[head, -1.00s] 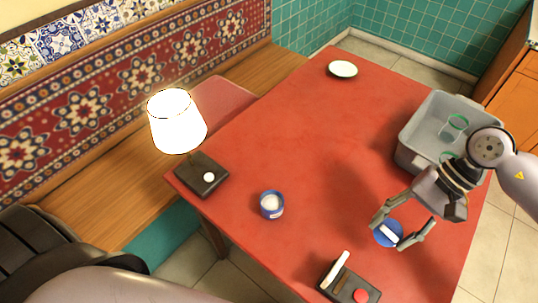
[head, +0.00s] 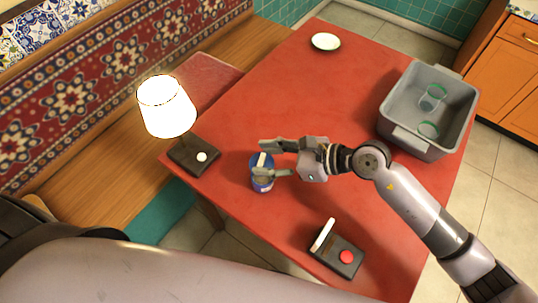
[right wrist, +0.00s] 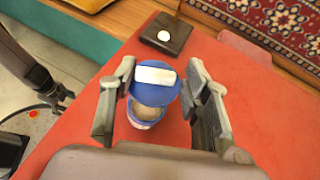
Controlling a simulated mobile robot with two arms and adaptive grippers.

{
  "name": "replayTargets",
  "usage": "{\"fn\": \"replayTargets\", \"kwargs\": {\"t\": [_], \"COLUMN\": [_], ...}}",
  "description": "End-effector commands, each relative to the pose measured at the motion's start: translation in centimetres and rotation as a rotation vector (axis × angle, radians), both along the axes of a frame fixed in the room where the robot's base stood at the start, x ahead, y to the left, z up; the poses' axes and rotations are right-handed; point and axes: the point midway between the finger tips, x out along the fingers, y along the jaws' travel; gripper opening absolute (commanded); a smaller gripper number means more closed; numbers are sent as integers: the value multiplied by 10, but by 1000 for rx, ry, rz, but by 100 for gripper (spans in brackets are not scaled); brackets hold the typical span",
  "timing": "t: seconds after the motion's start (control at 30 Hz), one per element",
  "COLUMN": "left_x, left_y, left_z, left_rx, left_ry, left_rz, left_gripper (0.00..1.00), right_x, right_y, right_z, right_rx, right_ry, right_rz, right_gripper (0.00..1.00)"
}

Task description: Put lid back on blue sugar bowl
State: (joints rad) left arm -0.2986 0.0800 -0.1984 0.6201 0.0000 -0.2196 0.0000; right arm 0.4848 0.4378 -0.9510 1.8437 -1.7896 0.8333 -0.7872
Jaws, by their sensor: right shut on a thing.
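The blue sugar bowl (head: 262,186) stands open near the table's left edge. It also shows in the right wrist view (right wrist: 146,114), its inside partly visible. My right gripper (head: 262,158) is shut on the blue lid, a disc with a white bar handle, gripped at opposite sides. In the right wrist view the lid (right wrist: 152,94) is over the far part of the bowl's opening, with the near part uncovered. I cannot tell whether lid and bowl touch.
A lit lamp (head: 167,107) on a dark base stands left of the bowl. A black box with a red button (head: 346,257) is at the front. A grey bin (head: 405,138) with glasses stands right, and a white plate (head: 325,41) lies at the back. The middle is clear.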

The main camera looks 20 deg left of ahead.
Motion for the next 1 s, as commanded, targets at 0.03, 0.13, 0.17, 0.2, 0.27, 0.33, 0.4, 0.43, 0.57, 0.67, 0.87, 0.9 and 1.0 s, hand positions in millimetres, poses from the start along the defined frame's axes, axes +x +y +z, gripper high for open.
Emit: {"fn": "replayTargets", "kwargs": {"t": [0.03, 0.13, 0.17, 0.2, 0.27, 0.33, 0.4, 0.43, 0.57, 0.67, 0.87, 0.9, 1.0], "left_x": [-1, -2, -2, -2, -2, -2, -2, -2, -2, -2, -2, -2, -2], "left_y": [0, 0, 0, 0, 0, 0, 0, 0, 0, 0, 0, 0, 0], "left_z": [-6, -13, -15, -18, -23, -29, -35, -37, -44, -46, -45, -45, -45], "left_rx": [0, 1, 1, 1, 1, 1, 1, 1, 0, 0, 0, 0, 0], "left_ry": [2, 3, 3, 3, 3, 4, 4, 4, 4, 4, 3, 3, 3], "left_rz": [0, 0, 0, 0, 0, -1, -1, -1, -1, -1, -2, -2, -2], "left_gripper": [64, 64, 64, 64, 64, 64, 64, 64, 64, 64, 64, 64, 64], "right_x": [0, 0, 0, 0, 0, 0, 0, 0, 0, 0, 0, 0, 0], "right_y": [0, 0, 0, 0, 0, 0, 0, 0, 0, 0, 0, 0, 0], "right_z": [-7, -16, -19, -23, -29, -36, -44, -46, -54, -56, -55, -55, -55], "right_rx": [0, 0, 0, 0, -1, -1, -1, -1, -1, -1, -1, -1, -1], "right_ry": [0, 0, 0, 1, 1, 2, 1, 1, 0, 0, 0, 0, 0], "right_rz": [1, 1, 1, 0, 0, 1, 2, 2, 2, 2, 2, 2, 2], "right_gripper": [10, 10, 10, 10, 10, 10, 10, 10, 10, 10, 10, 10, 10]}}
